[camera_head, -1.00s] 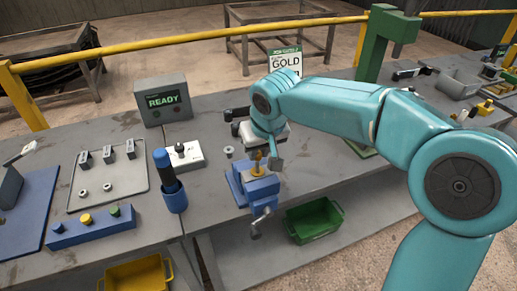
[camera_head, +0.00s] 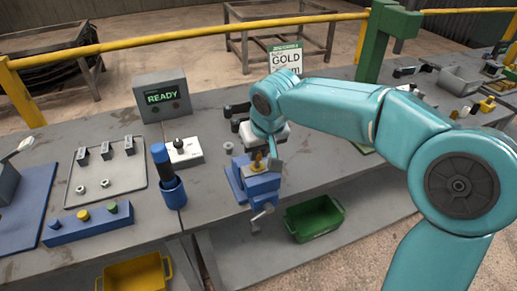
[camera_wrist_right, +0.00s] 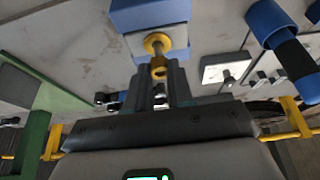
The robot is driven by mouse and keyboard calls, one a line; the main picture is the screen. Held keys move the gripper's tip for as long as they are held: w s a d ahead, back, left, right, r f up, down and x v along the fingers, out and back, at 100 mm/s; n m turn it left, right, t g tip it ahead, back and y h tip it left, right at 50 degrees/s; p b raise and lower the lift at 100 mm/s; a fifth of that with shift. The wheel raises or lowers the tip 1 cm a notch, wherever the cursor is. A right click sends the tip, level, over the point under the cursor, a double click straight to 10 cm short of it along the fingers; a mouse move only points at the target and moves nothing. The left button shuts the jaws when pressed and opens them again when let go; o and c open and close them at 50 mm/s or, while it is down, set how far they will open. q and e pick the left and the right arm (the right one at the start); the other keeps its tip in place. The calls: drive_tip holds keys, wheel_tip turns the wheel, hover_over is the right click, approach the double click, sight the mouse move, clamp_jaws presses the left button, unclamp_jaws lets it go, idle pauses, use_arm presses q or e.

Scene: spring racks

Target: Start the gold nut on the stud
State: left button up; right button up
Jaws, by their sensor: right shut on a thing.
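A blue vise (camera_head: 262,186) stands at the bench's front edge, and its blue body also shows at the top of the right wrist view (camera_wrist_right: 150,14). A gold collar (camera_wrist_right: 157,43) sits at the vise with a thin stud (camera_wrist_right: 158,55) standing out of it. My right gripper (camera_wrist_right: 160,78) is shut on the gold nut (camera_wrist_right: 159,70), which is in line with the stud at its end. I cannot tell whether the nut's thread touches the stud. In the head view my right gripper (camera_head: 272,158) is just above the vise and partly hides the gold parts. My left gripper is not in view.
A blue cup with a dark-handled tool (camera_head: 173,190) stands left of the vise. A tray with grey parts (camera_head: 110,176), a button box (camera_head: 85,225) and a READY display (camera_head: 162,98) are further left. A green bin (camera_head: 314,218) is below the front edge.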

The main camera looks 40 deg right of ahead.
sight(259, 156)
drive_tip(key=o, duration=1.4)
drive_tip(key=shift+r+p, duration=2.95)
drive_tip(key=shift+r, duration=0.6)
drive_tip(key=shift+f, duration=0.1)
